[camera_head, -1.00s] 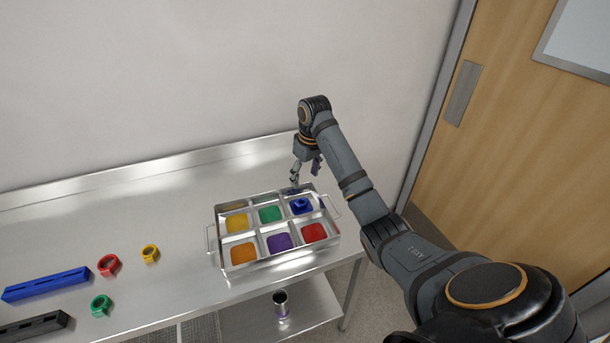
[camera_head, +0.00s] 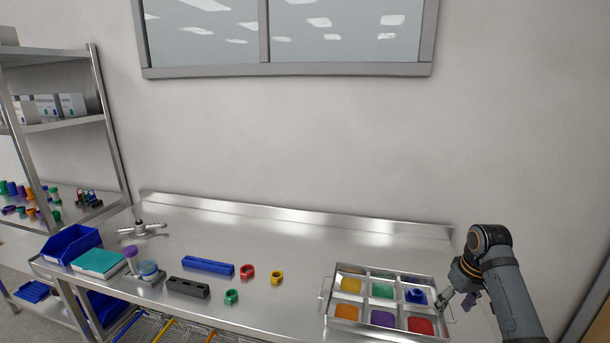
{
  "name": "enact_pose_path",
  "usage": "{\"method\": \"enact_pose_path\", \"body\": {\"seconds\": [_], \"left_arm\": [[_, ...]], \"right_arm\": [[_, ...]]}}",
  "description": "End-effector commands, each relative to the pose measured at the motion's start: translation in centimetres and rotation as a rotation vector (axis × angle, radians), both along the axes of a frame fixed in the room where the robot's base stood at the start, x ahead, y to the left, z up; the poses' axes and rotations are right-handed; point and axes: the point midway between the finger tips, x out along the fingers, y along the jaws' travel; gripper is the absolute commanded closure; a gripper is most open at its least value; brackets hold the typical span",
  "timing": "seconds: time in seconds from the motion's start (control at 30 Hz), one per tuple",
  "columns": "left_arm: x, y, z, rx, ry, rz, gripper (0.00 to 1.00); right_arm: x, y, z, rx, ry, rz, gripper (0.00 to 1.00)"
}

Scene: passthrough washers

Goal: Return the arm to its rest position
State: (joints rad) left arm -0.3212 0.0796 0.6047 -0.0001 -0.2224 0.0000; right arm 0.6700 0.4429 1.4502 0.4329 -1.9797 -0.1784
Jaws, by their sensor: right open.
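My right arm comes in at the lower right, and its gripper (camera_head: 456,301) is open and empty beside the right end of the metal tray. The sectioned metal tray (camera_head: 328,297) stands on the right part of the steel table and has coloured compartment floors. A blue washer (camera_head: 416,296) lies in the blue compartment at the back right. A red washer (camera_head: 247,272), a yellow washer (camera_head: 277,277) and a green washer (camera_head: 231,297) lie on the table left of the tray. My left gripper is out of view.
A blue bar (camera_head: 208,266) and a black bar (camera_head: 188,288) lie left of the washers. A blue bin (camera_head: 70,243), a teal-lidded box (camera_head: 97,263) and small containers (camera_head: 147,270) stand at the table's left. A shelf unit (camera_head: 105,130) is beyond. The table's back middle is clear.

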Motion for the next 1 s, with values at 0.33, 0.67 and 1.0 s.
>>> {"method": "enact_pose_path", "body": {"seconds": [0.33, 0.67, 1.0], "left_arm": [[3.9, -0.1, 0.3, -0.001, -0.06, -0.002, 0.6], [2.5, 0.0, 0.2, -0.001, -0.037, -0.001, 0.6], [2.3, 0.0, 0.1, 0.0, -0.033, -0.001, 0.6]], "right_arm": [[-3.2, 3.1, -6.0, -0.049, -0.01, 0.025, 0.36], [-10.8, 8.0, -12.7, -0.083, -0.054, 0.044, 0.36], [-20.3, 11.8, -14.9, -0.08, -0.122, 0.009, 0.36]]}}
